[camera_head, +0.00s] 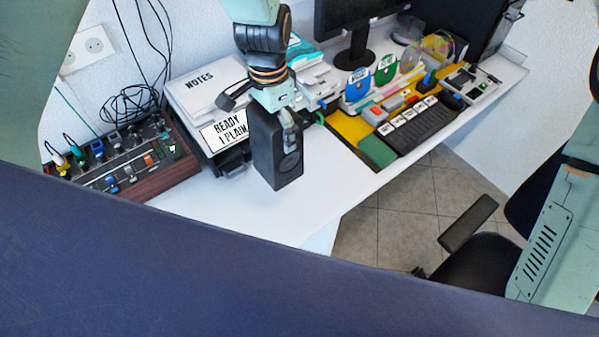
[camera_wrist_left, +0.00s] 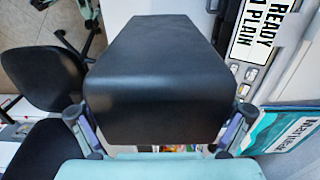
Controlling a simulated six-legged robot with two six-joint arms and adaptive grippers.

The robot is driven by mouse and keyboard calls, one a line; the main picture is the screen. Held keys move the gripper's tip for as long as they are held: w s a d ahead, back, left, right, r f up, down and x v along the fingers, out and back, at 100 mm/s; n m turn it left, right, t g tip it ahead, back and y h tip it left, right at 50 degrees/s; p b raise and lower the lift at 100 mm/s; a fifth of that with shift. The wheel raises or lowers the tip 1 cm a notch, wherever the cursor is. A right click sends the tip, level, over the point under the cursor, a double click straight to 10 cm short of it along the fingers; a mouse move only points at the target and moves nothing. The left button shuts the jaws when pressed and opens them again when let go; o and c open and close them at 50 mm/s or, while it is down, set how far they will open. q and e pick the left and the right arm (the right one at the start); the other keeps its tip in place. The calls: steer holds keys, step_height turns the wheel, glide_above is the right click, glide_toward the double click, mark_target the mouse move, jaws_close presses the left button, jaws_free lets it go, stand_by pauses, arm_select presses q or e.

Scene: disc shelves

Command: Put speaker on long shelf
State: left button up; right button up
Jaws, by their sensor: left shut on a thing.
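The speaker (camera_head: 274,150) is a black upright box with a round driver on its face. My left gripper (camera_head: 284,112) comes down from above and is shut on its upper part. In the left wrist view, the speaker (camera_wrist_left: 155,80) fills the middle, with fingers of the left gripper (camera_wrist_left: 158,115) on both sides. In the head view the speaker stands over the white shelf surface (camera_head: 230,215), near its front edge. I cannot tell whether its base touches. My right gripper is not in view.
A mixer with knobs (camera_head: 150,180) lies to the left. Behind the speaker are a NOTES box (camera_head: 205,88) and a READY sign (camera_head: 228,130). To the right are a keyboard (camera_head: 425,125), a green pad (camera_head: 377,151) and a monitor (camera_head: 345,15). A black chair (camera_head: 480,260) stands below.

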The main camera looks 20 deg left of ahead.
arm_select(q)
step_height(320, 180, down, 7)
steer(key=shift+w+r, duration=0.15)
steer(key=shift+r, duration=0.05)
steer(key=f, duration=0.3)
steer(key=shift+s+a, duration=0.15)
steer(key=shift+s, duration=0.1)
steer(key=shift+w+f, duration=0.1)
steer(key=shift+w, duration=0.05)
steer(key=shift+f, duration=0.2)
steer(key=o, duration=1.4)
steer(key=shift+o, duration=0.8)
steer(key=shift+s+r, duration=0.1)
steer(key=shift+s, duration=0.1)
steer(key=shift+w, duration=0.15)
